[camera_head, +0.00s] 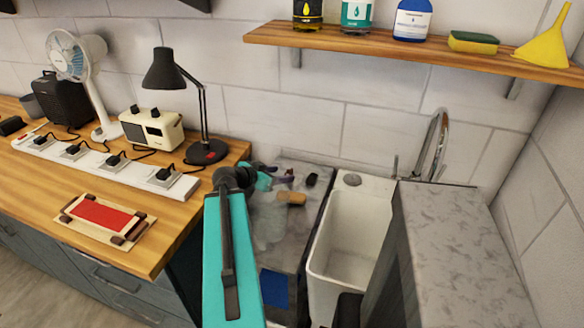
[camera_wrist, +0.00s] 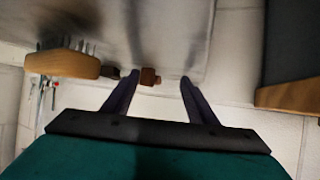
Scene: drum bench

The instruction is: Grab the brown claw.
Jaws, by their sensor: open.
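In the wrist view a small reddish-brown piece, which looks like the brown claw (camera_wrist: 149,77), lies between the tips of my two dark purple fingers. My gripper (camera_wrist: 159,77) is open, with a gap between the piece and the right finger. The piece is close to the left fingertip; I cannot tell if they touch. In the head view my gripper (camera_head: 284,179) is low over the grey counter (camera_head: 270,225), left of the sink. The claw is hard to make out there, partly hidden by my fingers.
A wooden-backed brush (camera_head: 292,198) lies near my gripper, and it shows at left in the wrist view (camera_wrist: 62,64). A small black item (camera_head: 312,179) lies just right of my fingers. The white sink (camera_head: 345,240) is to the right; a black lamp (camera_head: 205,150) stands left.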

